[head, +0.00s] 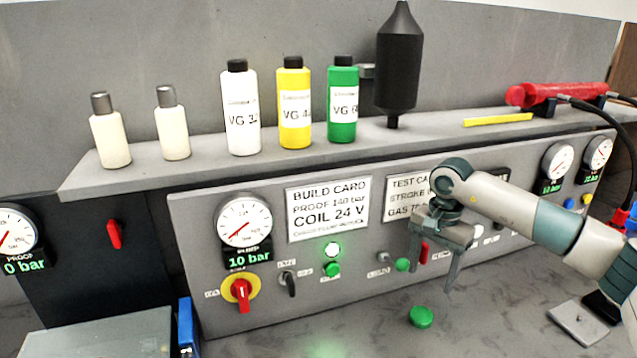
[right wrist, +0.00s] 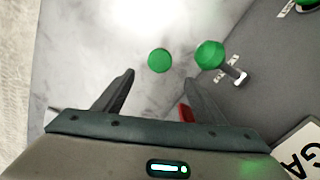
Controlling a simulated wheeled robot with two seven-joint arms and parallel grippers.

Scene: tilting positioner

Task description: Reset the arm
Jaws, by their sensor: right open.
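My right gripper (head: 435,262) comes in from the right in the head view and hangs in front of the control panel, fingers pointing down. It is open, with nothing between its fingers. In the right wrist view the open fingers (right wrist: 155,95) show below a green round cap (right wrist: 159,60) on the grey bench. The same green cap (head: 421,317) lies below the gripper in the head view. A green panel knob (right wrist: 210,55) is beside the right finger. My left gripper is not in view.
Bottles, including a green one (head: 342,105), and a dark cylinder (head: 398,65) stand on the shelf above. A small metal plate (head: 577,322) lies at right.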

